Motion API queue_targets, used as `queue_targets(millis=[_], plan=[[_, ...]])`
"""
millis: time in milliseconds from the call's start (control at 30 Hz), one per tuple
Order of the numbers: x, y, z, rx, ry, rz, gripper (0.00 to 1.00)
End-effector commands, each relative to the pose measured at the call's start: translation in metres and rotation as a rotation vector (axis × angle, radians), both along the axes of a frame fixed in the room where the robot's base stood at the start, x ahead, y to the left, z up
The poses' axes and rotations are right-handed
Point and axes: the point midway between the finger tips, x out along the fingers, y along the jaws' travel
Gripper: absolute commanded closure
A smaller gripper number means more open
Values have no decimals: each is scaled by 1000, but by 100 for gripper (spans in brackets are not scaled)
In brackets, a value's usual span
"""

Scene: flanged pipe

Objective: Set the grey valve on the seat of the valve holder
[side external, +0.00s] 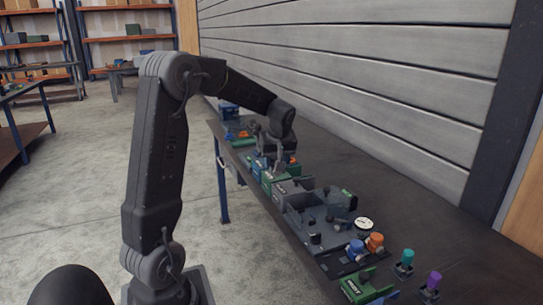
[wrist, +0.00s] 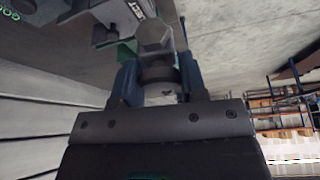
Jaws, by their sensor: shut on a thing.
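My gripper (wrist: 157,76) is shut on a grey piece that I take to be the grey valve (wrist: 156,38); its rounded dark body sits between the two blue fingers, with a hexagonal end beyond them. In the side view my gripper (side external: 277,158) is low over the row of parts on the bench, and the held valve is too small and hidden to make out. A grey block with white lettering (wrist: 120,18) and a green part lie just past the valve in the wrist view. I cannot tell whether this is the valve holder, or whether the valve touches it.
The dark bench (side external: 460,245) runs along a grey slatted wall. Blue and orange valves (side external: 375,243), teal and purple parts (side external: 433,280) and a green box (side external: 355,290) stand at the near end. A grey tray (side external: 310,225) with parts is right of my gripper.

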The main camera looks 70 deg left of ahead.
Motion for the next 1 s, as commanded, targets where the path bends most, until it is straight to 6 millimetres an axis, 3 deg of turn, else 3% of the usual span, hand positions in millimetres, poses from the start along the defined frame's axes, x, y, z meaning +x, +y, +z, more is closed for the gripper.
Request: queue_targets(millis=[300,1000], plan=[[23,-48,-33,-2,-3,-566,92],[48,-125,-78,-6,-1,-1500,92]])
